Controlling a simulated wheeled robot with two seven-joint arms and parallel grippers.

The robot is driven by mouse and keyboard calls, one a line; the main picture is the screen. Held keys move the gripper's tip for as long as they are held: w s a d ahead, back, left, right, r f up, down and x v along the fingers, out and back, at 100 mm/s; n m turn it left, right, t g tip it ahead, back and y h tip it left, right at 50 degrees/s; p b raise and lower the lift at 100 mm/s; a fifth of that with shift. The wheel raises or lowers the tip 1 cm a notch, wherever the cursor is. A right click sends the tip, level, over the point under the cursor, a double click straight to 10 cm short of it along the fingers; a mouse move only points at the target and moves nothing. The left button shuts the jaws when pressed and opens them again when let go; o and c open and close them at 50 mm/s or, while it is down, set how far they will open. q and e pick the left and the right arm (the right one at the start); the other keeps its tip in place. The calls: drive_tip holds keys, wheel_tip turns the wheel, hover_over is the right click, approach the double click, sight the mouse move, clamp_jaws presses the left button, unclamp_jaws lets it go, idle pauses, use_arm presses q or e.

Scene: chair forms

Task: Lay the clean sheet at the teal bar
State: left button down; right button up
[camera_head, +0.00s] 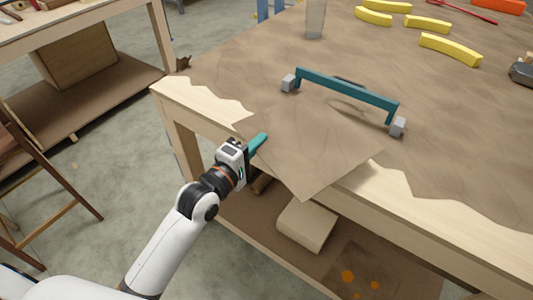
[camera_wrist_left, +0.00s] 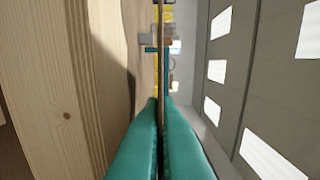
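The clean sheet (camera_head: 315,150) is a plain brown square, close in colour to the table covering. It lies over the table's front edge, with one corner sticking out past the edge and its far side near the teal bar. The teal bar (camera_head: 345,90) stands on the table with a grey block at each end. My left gripper (camera_head: 258,143) is shut on the sheet's left edge. In the left wrist view its teal fingers (camera_wrist_left: 160,125) are pressed together, with the sheet seen edge-on as a thin line between them. My right gripper is out of view.
Several yellow curved pieces (camera_head: 450,49) and a clear cup (camera_head: 316,18) are toward the back of the table. On the shelf below are a pale block (camera_head: 306,224) and a brown sheet with orange spots (camera_head: 362,268). A wooden chair (camera_head: 40,165) stands at left.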

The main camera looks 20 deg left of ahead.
use_arm(q)
drive_tip(key=shift+f, duration=2.7)
drive_tip(key=shift+f, duration=0.1)
drive_tip(key=shift+f, duration=0.1)
drive_tip(key=c, duration=1.7)
unclamp_jaws()
drive_tip(key=v, duration=0.6)
drive_tip(key=b+v, duration=0.1)
drive_tip(key=v, duration=0.5)
drive_tip(key=shift+r, duration=0.25)
